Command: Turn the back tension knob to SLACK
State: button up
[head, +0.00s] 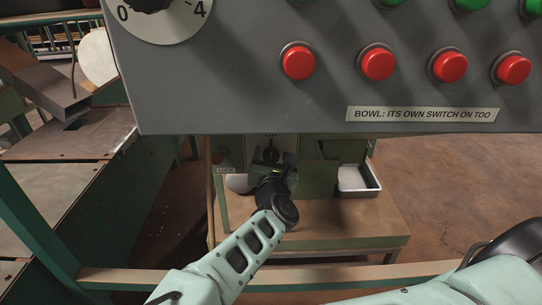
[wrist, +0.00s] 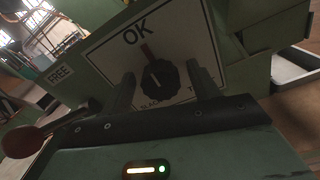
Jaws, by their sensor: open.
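The tension knob (wrist: 157,82) is black and scalloped, on a white plate (wrist: 112,55) in the wrist view. The plate reads OK at the top; the lower words are partly hidden, with what looks like SLACK at lower left and a word starting with T at lower right. The knob's pale line points up toward OK. My gripper (wrist: 161,72) is open, one finger on each side of the knob. I cannot tell whether either finger touches it. In the head view my gripper (head: 280,172) is in front of the green machine, below the grey panel.
A grey panel (head: 240,90) with red and green buttons hangs across the top of the head view. A white tray (head: 358,180) stands right of my gripper. A red-brown ball lever (wrist: 22,140) and a FREE label (wrist: 60,73) are left of the plate.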

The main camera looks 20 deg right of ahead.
jog(key=c, duration=1)
jog(key=shift+o, duration=0.2)
jog(key=p, duration=0.4)
jog(key=shift+r+n, duration=0.3)
jog(key=shift+r, duration=0.1)
